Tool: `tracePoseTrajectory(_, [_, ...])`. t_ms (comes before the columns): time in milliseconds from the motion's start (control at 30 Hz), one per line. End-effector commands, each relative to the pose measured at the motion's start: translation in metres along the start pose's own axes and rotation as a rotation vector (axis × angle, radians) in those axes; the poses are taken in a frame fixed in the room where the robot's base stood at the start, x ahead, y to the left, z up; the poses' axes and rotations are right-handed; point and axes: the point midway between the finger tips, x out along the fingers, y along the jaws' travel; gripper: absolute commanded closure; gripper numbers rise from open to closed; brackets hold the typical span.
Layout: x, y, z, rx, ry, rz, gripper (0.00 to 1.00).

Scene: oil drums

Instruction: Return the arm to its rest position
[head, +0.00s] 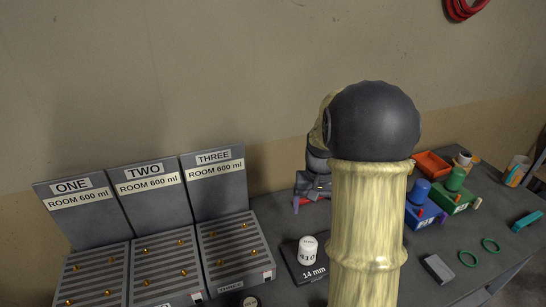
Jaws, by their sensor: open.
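My arm rises in the middle of the head view, with a pale yellow link and a dark round joint in front. My gripper (308,193) shows in part to the left of the arm, behind it, over the back of the grey bench. It is open, and I see nothing held in it. The arm hides part of the gripper and the bench behind it.
Three grey racks marked ONE, TWO and THREE (234,247) stand at the left. A white weight (308,250) marked 410 sits on a dark 14 mm plate (303,268). Right of the arm are a blue box (425,213), a green box (452,199), an orange tray (433,163) and green rings (468,258).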

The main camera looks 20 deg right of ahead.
Motion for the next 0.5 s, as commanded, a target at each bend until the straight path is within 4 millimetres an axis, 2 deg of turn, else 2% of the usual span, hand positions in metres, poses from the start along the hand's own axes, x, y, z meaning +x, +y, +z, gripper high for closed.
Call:
tracePoseTrajectory(167, [0.000, -0.005, 0.006, -0.016, 0.008, -0.001, 0.22])
tracePoseTrajectory(267, [0.000, -0.018, 0.022, -0.057, 0.030, -0.002, 0.22])
tracePoseTrajectory(367, [0.002, -0.036, 0.049, -0.123, 0.067, -0.005, 0.22])
tracePoseTrajectory(500, [0.006, -0.061, 0.097, -0.237, 0.132, -0.015, 0.22])
